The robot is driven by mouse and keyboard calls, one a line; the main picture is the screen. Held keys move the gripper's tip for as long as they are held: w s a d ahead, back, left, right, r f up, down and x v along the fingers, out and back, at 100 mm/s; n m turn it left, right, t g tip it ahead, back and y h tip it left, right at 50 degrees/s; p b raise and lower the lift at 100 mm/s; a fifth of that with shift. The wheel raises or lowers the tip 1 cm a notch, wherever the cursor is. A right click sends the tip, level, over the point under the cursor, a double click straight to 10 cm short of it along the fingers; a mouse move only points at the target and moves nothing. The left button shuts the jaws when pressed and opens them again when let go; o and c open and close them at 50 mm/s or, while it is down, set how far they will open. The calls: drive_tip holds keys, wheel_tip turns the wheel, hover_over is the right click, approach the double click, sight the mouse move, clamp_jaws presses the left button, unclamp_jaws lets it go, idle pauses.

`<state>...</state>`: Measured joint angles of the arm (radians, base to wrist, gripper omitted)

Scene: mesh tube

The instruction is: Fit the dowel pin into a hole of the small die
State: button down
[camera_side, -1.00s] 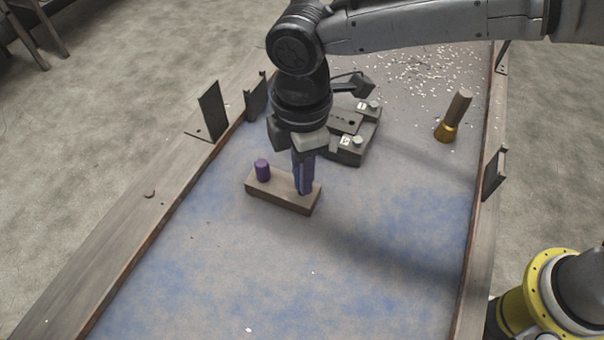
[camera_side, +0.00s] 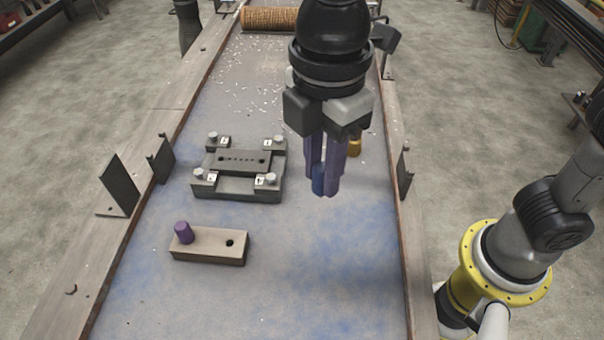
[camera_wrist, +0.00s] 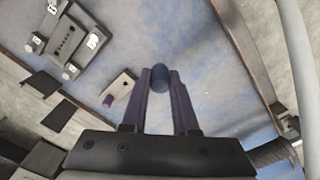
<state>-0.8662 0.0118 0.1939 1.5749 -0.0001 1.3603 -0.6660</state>
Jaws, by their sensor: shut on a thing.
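My gripper (camera_side: 325,180) has purple fingers shut on a blue dowel pin (camera_side: 319,181). The pin hangs upright, clear of the table, right of the die; it also shows between the fingertips in the wrist view (camera_wrist: 160,77). The small die (camera_side: 232,164) is a dark grey plate with a row of small holes. It sits in a grey fixture (camera_side: 235,192) with several corner clamps bearing white labels. In the wrist view the die (camera_wrist: 69,42) is at upper left. The pin's upper part is hidden by the fingers.
A wooden block (camera_side: 208,247) lies in front of the fixture, with a purple pin (camera_side: 183,231) at its left and an empty hole at its right. A wooden-handled brush (camera_side: 354,147) is partly behind my gripper. Upright brackets (camera_side: 118,184) line the table edges.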

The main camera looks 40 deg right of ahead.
drive_tip(key=w+a+r+m, duration=0.1)
drive_tip(key=w+a+m, duration=0.1)
drive_tip(key=w, duration=0.4)
drive_tip(key=w+a+r+m, duration=0.1)
drive_tip(key=w+a+r, duration=0.15)
drive_tip(key=w, duration=0.45)
drive_tip(key=shift+w+d+f+m, duration=0.35)
drive_tip(key=shift+w+f+m, duration=0.1)
drive_tip(key=shift+w+f, duration=1.8)
drive_tip(key=shift+w+d+f+m, duration=0.4)
drive_tip(key=shift+w+f, duration=1.3)
drive_tip(key=shift+f, duration=0.9)
drive_tip(key=shift+w+d+f+m, duration=0.3)
drive_tip(key=shift+w+f+m, duration=0.15)
drive_tip(key=shift+w+f, duration=1.8)
drive_tip(key=shift+s+f, duration=0.15)
drive_tip(key=shift+f, duration=0.4)
drive_tip(key=shift+s+f, duration=0.15)
drive_tip(key=shift+f, duration=0.35)
drive_tip(key=c, duration=0.6)
unclamp_jaws()
wheel_tip(320, 180, up, 14)
